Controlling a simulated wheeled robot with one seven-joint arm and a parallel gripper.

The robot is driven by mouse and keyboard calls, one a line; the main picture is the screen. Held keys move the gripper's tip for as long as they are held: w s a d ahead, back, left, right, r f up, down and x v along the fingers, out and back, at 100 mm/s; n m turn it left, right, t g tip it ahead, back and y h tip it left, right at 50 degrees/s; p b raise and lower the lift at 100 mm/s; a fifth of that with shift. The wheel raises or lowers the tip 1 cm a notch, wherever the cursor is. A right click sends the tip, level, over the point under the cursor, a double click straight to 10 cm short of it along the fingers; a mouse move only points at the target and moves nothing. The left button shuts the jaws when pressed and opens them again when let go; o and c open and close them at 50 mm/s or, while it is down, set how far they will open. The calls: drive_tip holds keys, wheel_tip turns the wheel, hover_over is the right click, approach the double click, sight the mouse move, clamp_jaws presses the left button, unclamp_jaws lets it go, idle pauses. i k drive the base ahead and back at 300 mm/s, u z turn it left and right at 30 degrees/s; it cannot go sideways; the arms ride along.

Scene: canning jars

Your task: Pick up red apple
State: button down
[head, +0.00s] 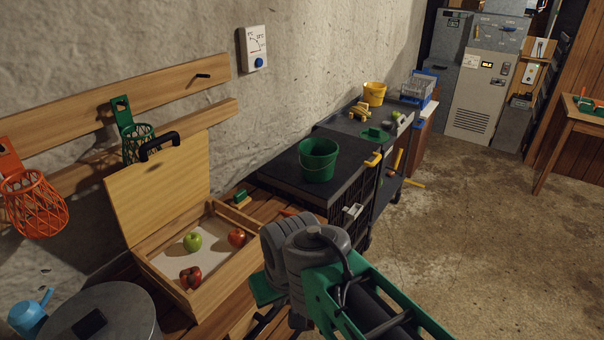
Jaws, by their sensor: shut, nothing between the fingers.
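A dark red apple (191,277) lies at the near side of the open wooden box (172,283). A second apple (236,237), orange-red, lies near the box's right end. A green apple (192,242) lies between them, farther back. All rest on the box's pale floor. My gripper (267,322) shows only in part at the bottom edge, below my wrist, to the right of the box. It is shut and empty, apart from the apples. Its fingertips are hard to make out.
The raised box lid (160,195) stands behind the apples. A grey metal drum (105,312) is at the near left. An orange basket (36,203) hangs on the left wall. A green bucket (319,160) stands on a dark cart. The floor (450,220) at right is clear.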

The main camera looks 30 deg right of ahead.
sight(190, 277)
drive_tip(key=u, duration=0.5)
drive_tip(key=k, duration=0.6)
drive_tip(key=u, duration=1.35)
drive_tip(key=i, duration=1.1)
drive_tip(key=z, duration=0.7)
